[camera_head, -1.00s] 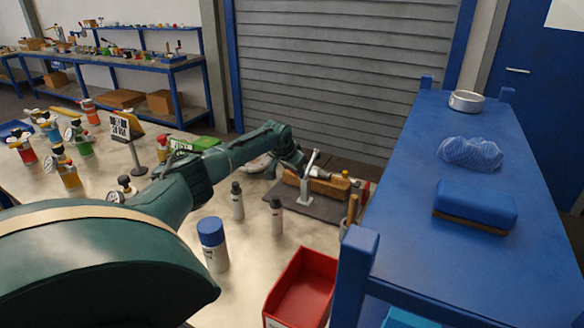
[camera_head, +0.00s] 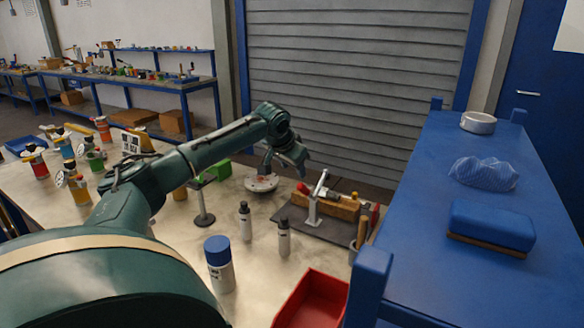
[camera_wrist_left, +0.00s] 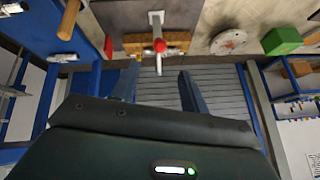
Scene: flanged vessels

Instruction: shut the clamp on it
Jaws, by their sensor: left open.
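The clamp (camera_head: 314,208) is a silver upright with a slanted arm, standing at a brown wooden block (camera_head: 338,204) on a dark mat (camera_head: 333,229). A red tip shows at its left in the head view. In the wrist view the clamp (camera_wrist_left: 156,20) shows its pale foot and a bar with a red knob (camera_wrist_left: 160,46) over the block. A silver cylindrical piece lies across the block there. My left gripper (camera_head: 284,165) is open and empty, above and left of the clamp, apart from it. Its spread fingers (camera_wrist_left: 159,70) show in the wrist view. My right gripper is out of view.
A round pale flange (camera_head: 261,184) lies left of the clamp. Two small dark-capped bottles (camera_head: 284,238) and a blue-capped can (camera_head: 219,264) stand in front. A red bin (camera_head: 315,302) is at the front, and a blue shelf (camera_head: 430,240) bounds the right.

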